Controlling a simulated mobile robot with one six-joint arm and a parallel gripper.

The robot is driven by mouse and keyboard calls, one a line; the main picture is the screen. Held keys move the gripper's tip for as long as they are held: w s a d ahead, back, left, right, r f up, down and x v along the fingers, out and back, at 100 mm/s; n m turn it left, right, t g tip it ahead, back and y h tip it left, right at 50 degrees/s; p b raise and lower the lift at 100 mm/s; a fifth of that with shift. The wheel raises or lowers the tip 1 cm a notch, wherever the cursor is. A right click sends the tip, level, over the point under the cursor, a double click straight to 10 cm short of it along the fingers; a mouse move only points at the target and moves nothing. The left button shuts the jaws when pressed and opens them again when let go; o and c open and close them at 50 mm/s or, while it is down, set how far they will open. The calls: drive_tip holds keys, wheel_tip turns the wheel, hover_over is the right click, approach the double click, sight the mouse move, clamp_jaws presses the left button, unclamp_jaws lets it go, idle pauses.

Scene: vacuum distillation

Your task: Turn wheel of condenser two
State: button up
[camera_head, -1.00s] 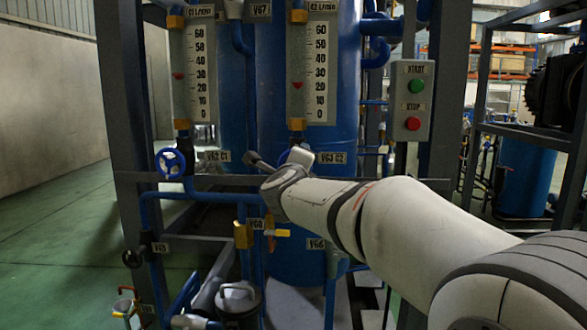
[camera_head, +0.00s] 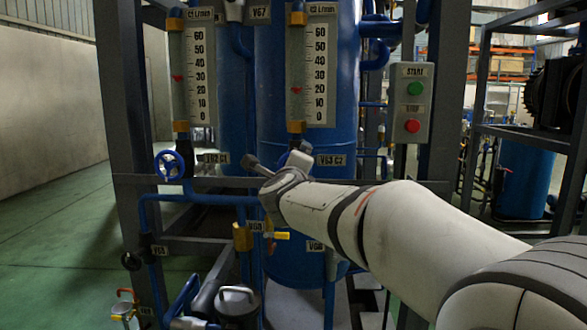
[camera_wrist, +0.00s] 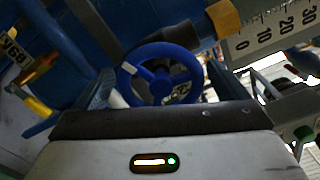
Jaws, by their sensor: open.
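The blue handwheel of condenser two (camera_wrist: 160,84) shows in the wrist view, ahead of my gripper and between its two fingers. I cannot tell whether the fingers touch its rim. In the head view my gripper hides this wheel. Its label, C2 (camera_head: 330,160), shows just right of my gripper (camera_head: 277,160). My gripper is open, below the right flow gauge (camera_head: 312,70), with its fingers spread to left and right.
Another blue handwheel (camera_head: 169,165) stands at left by the C1 label. A button box (camera_head: 411,102) hangs at right. Dark frame posts (camera_head: 125,95) border the blue pipework. Green floor is free at left.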

drive_tip(key=s+p, duration=0.1)
drive_tip(key=s, duration=0.6)
drive_tip(key=shift+a+r, duration=0.1)
